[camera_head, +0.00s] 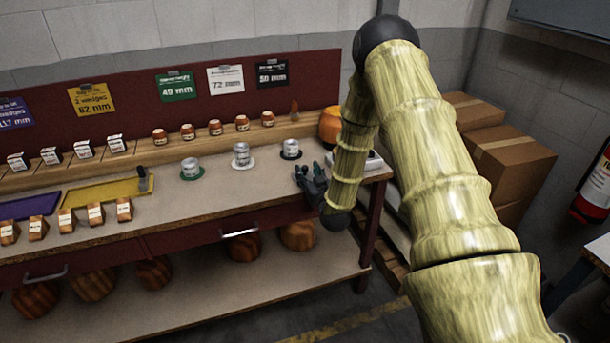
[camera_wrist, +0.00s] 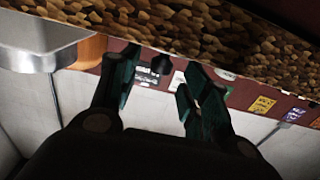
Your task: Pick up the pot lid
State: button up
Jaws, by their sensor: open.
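I cannot clearly make out a pot lid in either view. A rounded orange pot-like object (camera_head: 331,126) stands at the bench's back right corner, partly hidden by my arm. An orange surface, perhaps the same object, shows at the left of the wrist view (camera_wrist: 92,50). My gripper (camera_head: 308,172) is open near the bench's front right edge, below and left of that object in the picture. In the wrist view, my gripper's fingers (camera_wrist: 158,74) are spread and hold nothing. A small dark object (camera_wrist: 161,63) shows beyond the gap between them; I cannot tell what it is.
The bench (camera_head: 235,195) holds several silver cans on coasters, such as one on black (camera_head: 291,148), and a yellow tray (camera_head: 100,192). A pale, flat-topped item (camera_head: 368,162) is beside my forearm. Cardboard boxes (camera_head: 510,160) stand right. Bare bench top lies left of my gripper.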

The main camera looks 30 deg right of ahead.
aim_at(306, 169)
jog(key=shift+x, duration=1.75)
jog(key=shift+c, duration=0.4)
grip_shut()
